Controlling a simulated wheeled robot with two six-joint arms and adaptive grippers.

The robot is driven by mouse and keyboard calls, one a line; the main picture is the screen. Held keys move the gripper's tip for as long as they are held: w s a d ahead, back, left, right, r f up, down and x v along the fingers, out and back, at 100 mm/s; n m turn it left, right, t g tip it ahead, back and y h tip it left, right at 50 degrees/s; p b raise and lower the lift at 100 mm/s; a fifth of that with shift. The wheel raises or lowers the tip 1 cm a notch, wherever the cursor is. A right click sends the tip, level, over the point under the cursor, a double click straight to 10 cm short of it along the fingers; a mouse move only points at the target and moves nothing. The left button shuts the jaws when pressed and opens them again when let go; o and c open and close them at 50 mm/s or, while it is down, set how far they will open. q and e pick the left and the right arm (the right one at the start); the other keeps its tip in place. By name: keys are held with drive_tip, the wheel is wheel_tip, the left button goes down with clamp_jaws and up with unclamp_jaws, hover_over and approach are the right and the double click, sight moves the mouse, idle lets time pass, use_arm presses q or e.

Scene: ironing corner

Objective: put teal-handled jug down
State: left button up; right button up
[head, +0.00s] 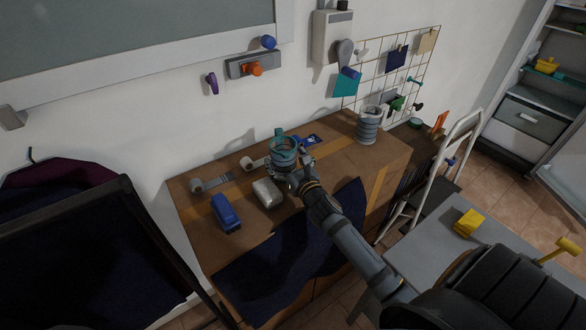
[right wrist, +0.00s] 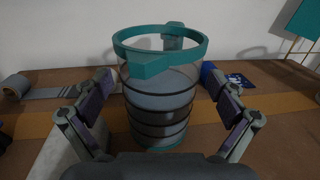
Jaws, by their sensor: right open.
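The teal-handled jug (head: 283,158) has a teal rim, a clear grey body with dark bands and a teal base. It stands upright on the wooden worktop (head: 335,165) near the back, and fills the middle of the right wrist view (right wrist: 160,100). My right gripper (head: 294,174) reaches it from the front. In the right wrist view its fingers (right wrist: 160,85) are spread, one on each side of the jug, with gaps to its body. The jug's lower front is partly hidden by my gripper in the head view. My left gripper is out of view.
A white block (head: 267,193), a blue object (head: 226,213) and tape rolls (head: 197,186) lie left of the jug. A grey ribbed container (head: 368,125) stands at the back right. Dark cloth (head: 290,255) drapes over the front edge. Some worktop right of the jug is clear.

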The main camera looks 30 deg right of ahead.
drive_tip(key=s+b, duration=0.1)
drive_tip(key=s, duration=0.2)
drive_tip(key=s+b, duration=0.1)
drive_tip(key=s, duration=0.2)
drive_tip(key=s+b, duration=0.1)
drive_tip(key=s, duration=0.2)
drive_tip(key=shift+s+a+f, duration=0.15)
drive_tip(key=shift+s+a, duration=0.1)
drive_tip(key=shift+s, duration=0.1)
drive_tip(key=shift+s+a+r, duration=0.1)
drive_tip(key=shift+s+r, duration=0.1)
drive_tip(key=shift+s, duration=0.25)
drive_tip(key=shift+f, duration=0.1)
